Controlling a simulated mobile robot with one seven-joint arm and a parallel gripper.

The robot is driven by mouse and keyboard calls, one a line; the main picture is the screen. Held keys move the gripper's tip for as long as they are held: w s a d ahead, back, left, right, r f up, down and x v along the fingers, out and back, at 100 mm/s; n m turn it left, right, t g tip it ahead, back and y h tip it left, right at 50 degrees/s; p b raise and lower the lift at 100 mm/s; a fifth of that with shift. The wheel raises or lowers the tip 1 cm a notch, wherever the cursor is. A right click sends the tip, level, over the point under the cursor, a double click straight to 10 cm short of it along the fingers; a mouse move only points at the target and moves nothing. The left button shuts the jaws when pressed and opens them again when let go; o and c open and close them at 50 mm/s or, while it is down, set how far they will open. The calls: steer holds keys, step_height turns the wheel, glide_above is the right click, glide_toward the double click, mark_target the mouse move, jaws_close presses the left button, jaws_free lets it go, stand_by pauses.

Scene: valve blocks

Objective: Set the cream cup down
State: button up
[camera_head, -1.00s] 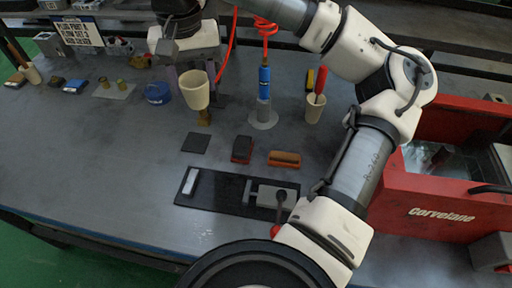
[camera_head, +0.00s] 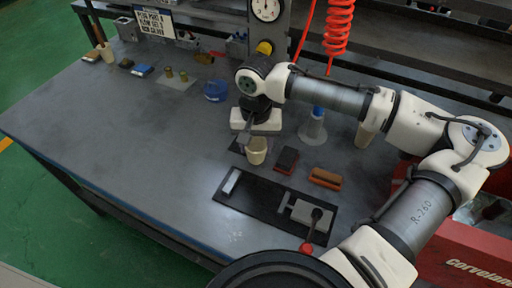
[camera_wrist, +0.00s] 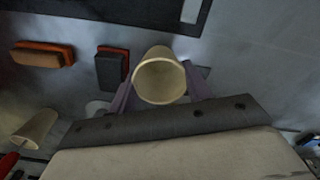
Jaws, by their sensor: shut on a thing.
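The cream cup (camera_head: 256,152) is upright below my gripper (camera_head: 251,138), close to the table top and beside or over a small dark square pad (camera_head: 236,147). In the wrist view, the cup (camera_wrist: 161,80) sits between the two purple-grey fingers of my gripper (camera_wrist: 158,92), its open mouth towards the camera. The gripper is shut on the cup. I cannot tell whether the cup's base touches the table.
A dark block (camera_head: 287,160) and an orange-brown brush-like block (camera_head: 325,178) lie right of the cup. A black mat (camera_head: 262,207) with a grey vise (camera_head: 308,212) is in front. Another cream cup (camera_head: 364,137) stands farther right.

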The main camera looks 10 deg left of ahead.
steer(key=shift+f, duration=1.2)
steer(key=shift+f, duration=0.1)
steer(key=o, duration=1)
steer(key=shift+c, duration=0.2)
